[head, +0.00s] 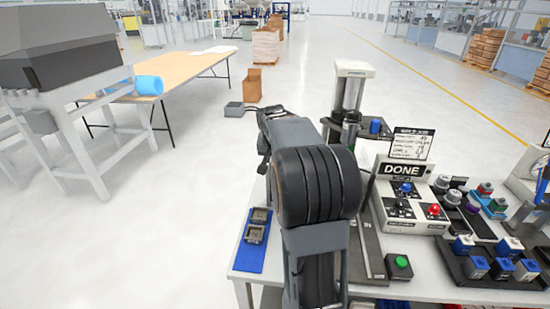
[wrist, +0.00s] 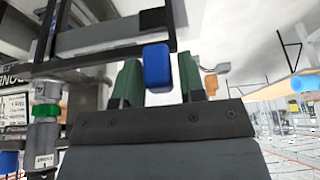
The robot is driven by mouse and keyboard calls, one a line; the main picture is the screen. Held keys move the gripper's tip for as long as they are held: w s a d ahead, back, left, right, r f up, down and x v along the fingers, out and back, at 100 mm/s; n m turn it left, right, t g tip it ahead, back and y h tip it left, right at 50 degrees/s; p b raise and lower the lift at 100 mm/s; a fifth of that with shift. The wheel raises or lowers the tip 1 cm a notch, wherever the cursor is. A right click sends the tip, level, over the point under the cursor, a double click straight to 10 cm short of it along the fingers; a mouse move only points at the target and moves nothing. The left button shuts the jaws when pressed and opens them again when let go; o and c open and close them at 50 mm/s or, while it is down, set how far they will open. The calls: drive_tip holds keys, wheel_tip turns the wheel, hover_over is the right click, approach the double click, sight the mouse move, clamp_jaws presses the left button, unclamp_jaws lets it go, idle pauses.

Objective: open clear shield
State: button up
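In the wrist view, my gripper (wrist: 160,82) shows two green fingers standing apart. A blue block (wrist: 157,66), which looks like a handle on a dark frame, sits in the gap between them. A small gap shows at its right side; contact on the left is unclear. The dark frame (wrist: 100,65) crosses above and left; a clear pane is hard to make out.
A control box marked DONE (head: 405,172) with a sign on top stands right of the station. A green button (head: 401,262) and a dark tray of blue-topped parts (head: 495,270) are on the bench. A blue fixture plate (head: 252,250) lies left of my arm.

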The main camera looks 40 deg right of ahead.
drive_tip(key=shift+o, duration=1.1)
drive_tip(key=shift+r, duration=0.1)
drive_tip(key=v, duration=1.3)
drive_tip(key=shift+r, duration=0.35)
drive_tip(key=shift+a, duration=0.1)
drive_tip(key=s+a+f+n+y, duration=0.1)
drive_tip(key=s+a+f+n, duration=0.2)
drive_tip(key=a+f, duration=0.35)
drive_tip(key=s+a+f+n+y, duration=0.1)
drive_tip(key=s+a+f+n, duration=0.2)
drive_tip(key=s+a+f, duration=0.2)
drive_tip(key=s+a+f+n+y, duration=0.1)
drive_tip(key=s+a+f, duration=0.3)
drive_tip(key=s+a, duration=0.4)
drive_tip(key=shift+a+f+n+t+b, duration=0.3)
drive_tip(key=shift+a+f+n, duration=0.1)
drive_tip(key=shift+a+n, duration=0.5)
